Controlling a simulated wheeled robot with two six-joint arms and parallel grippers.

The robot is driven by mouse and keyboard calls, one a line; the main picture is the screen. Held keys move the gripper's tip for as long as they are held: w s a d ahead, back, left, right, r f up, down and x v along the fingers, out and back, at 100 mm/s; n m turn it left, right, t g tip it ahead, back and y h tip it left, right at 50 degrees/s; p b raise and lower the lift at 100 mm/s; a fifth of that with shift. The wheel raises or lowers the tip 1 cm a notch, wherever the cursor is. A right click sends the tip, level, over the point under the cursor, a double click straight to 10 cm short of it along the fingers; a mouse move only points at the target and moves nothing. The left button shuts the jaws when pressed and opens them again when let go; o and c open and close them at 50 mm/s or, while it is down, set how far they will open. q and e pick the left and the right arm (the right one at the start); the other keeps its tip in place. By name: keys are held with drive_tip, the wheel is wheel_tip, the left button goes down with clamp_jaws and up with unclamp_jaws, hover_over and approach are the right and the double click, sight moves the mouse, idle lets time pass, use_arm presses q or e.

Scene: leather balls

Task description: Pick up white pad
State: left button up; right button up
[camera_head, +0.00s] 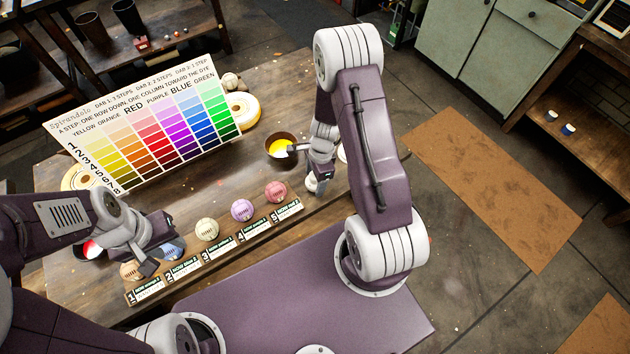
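A small white piece (311,184), possibly the white pad, shows just below my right gripper (321,174) at the table's right end. The gripper points down there, and its fingers are too small and hidden to tell whether they hold it. Another white round edge (342,154) shows partly behind my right arm. My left gripper (158,257) is over the front left of the table, its fingers apart, near a tan ball (131,271) and a blue ball (173,250). I see nothing held in it.
A dark bowl of yellow dye (280,149) stands left of my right gripper. A colour chart (150,120) stands at the back. The middle of the table is clear.

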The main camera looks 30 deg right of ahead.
drive_tip(key=c, duration=1.1)
drive_tip(key=shift+r, duration=0.4)
wheel_tip(320, 180, up, 4)
drive_tip(key=shift+s+d+f+p, duration=0.1)
drive_tip(key=shift+s+d+p, duration=0.05)
drive_tip(key=shift+p, duration=0.65)
drive_tip(key=s+d+r, duration=0.1)
drive_tip(key=s+r, duration=0.1)
drive_tip(key=s, duration=0.1)
drive_tip(key=s+d+r, duration=0.2)
drive_tip(key=s, duration=0.1)
drive_tip(key=s+d+r, duration=0.2)
drive_tip(key=s, duration=0.2)
drive_tip(key=shift+r, duration=0.2)
drive_tip(key=o, duration=0.9)
drive_tip(key=c, duration=0.6)
